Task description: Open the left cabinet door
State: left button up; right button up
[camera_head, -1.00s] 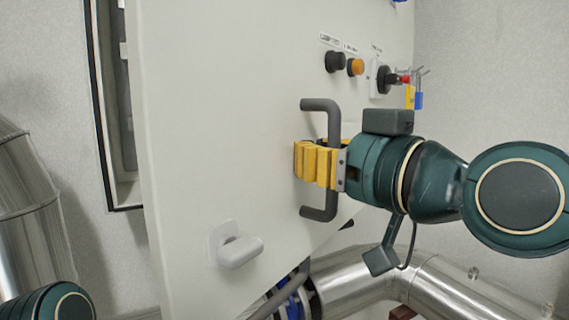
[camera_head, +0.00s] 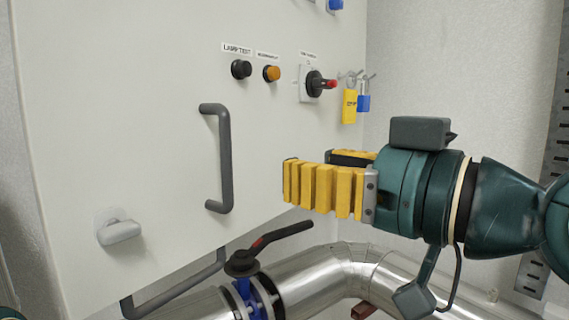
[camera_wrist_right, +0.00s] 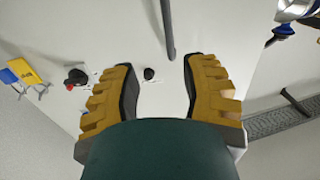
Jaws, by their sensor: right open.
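The pale cabinet door (camera_head: 130,70) fills the left half of the head view, its left edge slanting down beside a grey wall. A grey bar handle (camera_head: 225,160) stands upright on it. My right gripper (camera_head: 300,188), with ribbed yellow fingers, is to the right of the handle, apart from it and empty. In the right wrist view, the fingers of my right gripper (camera_wrist_right: 160,75) are spread, with the handle (camera_wrist_right: 167,28) beyond them at the top. The cabinet's inside does not show now. My left gripper is out of view.
A white knob (camera_head: 120,230) sits low on the panel. Black and orange buttons (camera_head: 271,73), a red-tipped switch (camera_head: 318,84) and hanging padlocks (camera_head: 349,106) are above the gripper.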

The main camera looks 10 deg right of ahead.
jog(key=v, duration=0.3)
jog(key=shift+s+d, duration=0.15)
jog(key=shift+s, duration=0.05)
grip_shut()
